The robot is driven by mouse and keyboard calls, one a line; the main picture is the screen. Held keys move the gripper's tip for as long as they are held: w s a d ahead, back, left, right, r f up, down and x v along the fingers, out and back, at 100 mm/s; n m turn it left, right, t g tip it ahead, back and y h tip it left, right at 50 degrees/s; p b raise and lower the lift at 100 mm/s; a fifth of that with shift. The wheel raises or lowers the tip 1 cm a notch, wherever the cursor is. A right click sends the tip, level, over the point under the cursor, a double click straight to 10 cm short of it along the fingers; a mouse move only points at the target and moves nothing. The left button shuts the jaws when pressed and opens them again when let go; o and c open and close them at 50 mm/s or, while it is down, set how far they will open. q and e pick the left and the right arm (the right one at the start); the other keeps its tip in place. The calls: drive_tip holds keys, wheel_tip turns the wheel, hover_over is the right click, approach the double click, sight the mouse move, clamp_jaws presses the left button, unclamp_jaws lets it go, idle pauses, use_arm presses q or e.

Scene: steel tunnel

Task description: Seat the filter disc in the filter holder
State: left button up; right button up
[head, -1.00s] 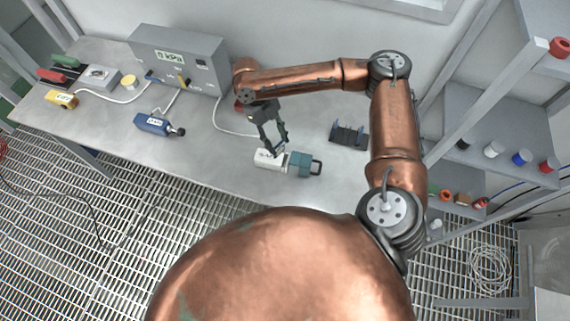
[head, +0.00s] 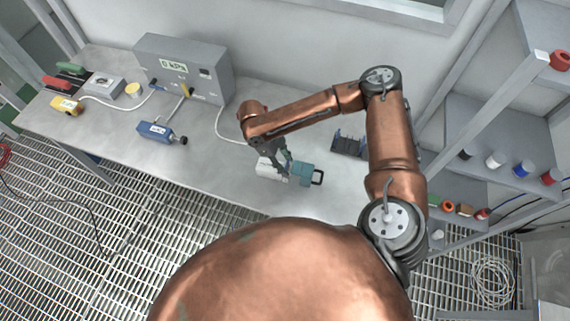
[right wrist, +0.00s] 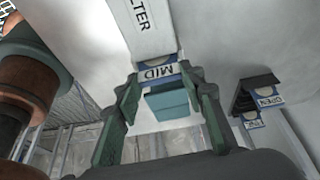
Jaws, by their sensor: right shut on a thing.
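The filter holder stands on the bench, with a white body (head: 270,171) and a teal end with a handle (head: 306,173). My right gripper (head: 284,162) is at the join between the two parts. In the right wrist view, it (right wrist: 160,80) is shut on a filter disc (right wrist: 158,72) with a blue "MID" label. The disc lies between the white body marked "FILTER" (right wrist: 142,25) and the teal block (right wrist: 167,104). I cannot tell how deep it sits. My left gripper is not in view.
A dark rack (head: 349,143) stands right of the holder. In the right wrist view, a blue-labelled "OPEN" disc (right wrist: 265,97) shows on it. A grey gauge box (head: 180,68) and a blue device (head: 160,133) are to the left. Shelves (head: 490,120) stand at right.

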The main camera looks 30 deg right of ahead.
drive_tip(key=shift+f, duration=0.5)
drive_tip(key=o, duration=0.9)
drive_tip(key=shift+o, duration=0.2)
drive_tip(key=v, duration=1.2)
drive_tip(key=shift+s+d, duration=0.1)
drive_tip(key=shift+s, duration=0.05)
